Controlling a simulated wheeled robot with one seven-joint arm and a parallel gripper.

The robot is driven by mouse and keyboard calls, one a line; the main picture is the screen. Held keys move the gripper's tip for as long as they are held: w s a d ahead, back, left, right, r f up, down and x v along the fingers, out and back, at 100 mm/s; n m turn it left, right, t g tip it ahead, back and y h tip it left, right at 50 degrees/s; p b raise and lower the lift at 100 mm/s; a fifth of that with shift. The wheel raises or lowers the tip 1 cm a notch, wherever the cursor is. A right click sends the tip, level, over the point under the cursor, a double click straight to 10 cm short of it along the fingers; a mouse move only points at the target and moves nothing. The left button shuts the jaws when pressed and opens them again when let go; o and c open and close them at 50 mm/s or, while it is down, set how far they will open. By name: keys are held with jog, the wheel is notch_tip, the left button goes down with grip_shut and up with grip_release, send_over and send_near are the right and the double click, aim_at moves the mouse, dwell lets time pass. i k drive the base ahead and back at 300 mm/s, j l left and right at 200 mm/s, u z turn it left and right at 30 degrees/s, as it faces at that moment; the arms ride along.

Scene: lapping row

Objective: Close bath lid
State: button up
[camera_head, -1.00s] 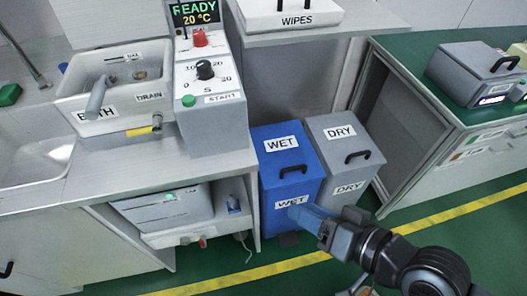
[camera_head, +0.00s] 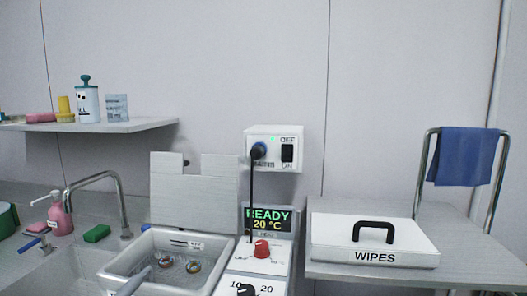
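The bath (camera_head: 222,248) is a white open basin at the lower left of centre in the head view, its front cut off by the frame's bottom edge. Two small round parts (camera_head: 193,267) show inside it, and a grey handle (camera_head: 134,283) sticks up at its left front. The bath lid (camera_head: 195,200) is a pale grey panel with a notch in its top edge. It stands upright behind the bath, so the bath is open. My gripper is not in the present view.
The control unit (camera_head: 263,262) stands right of the bath, its display (camera_head: 266,220) reading READY 20 °C. A black cable runs up to a wall socket box (camera_head: 273,150). A tap (camera_head: 122,205) stands left of the lid. A WIPES box (camera_head: 372,240) sits at the right.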

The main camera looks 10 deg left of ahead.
aim_at(209, 202)
jog(key=j+z, duration=0.4)
jog(key=j, duration=0.15)
jog(key=j+z, duration=0.4)
jog(key=j, duration=0.15)
jog(key=j+z, duration=0.4)
jog(key=k+j, duration=0.05)
jog(key=j, duration=0.05)
